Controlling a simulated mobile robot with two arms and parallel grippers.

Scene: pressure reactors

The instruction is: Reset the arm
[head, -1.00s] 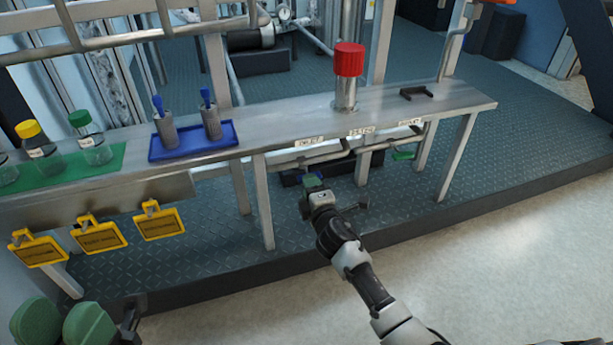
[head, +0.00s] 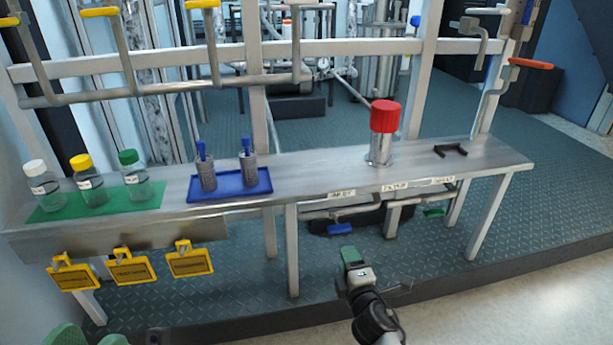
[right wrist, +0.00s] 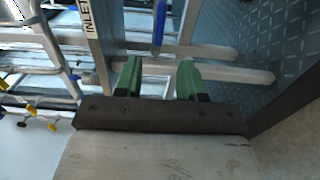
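My right gripper (head: 352,262) is low in front of the bench, below the blue valve handle (head: 339,228). In the right wrist view its two green fingers (right wrist: 159,80) stand apart with nothing held between them. The blue handle (right wrist: 158,28) shows beyond the gap, near the INLET label (right wrist: 89,18). My left gripper (head: 90,339) shows only as two green finger pads, apart, at the bottom left edge of the head view. Nothing shows between them.
The metal bench (head: 320,178) carries a red-capped cylinder (head: 384,130), a black bracket (head: 450,150), a blue tray (head: 225,195) and capped bottles on a green mat (head: 155,201). Yellow tags (head: 131,270) hang in front. A green handle (head: 433,212) is under the bench.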

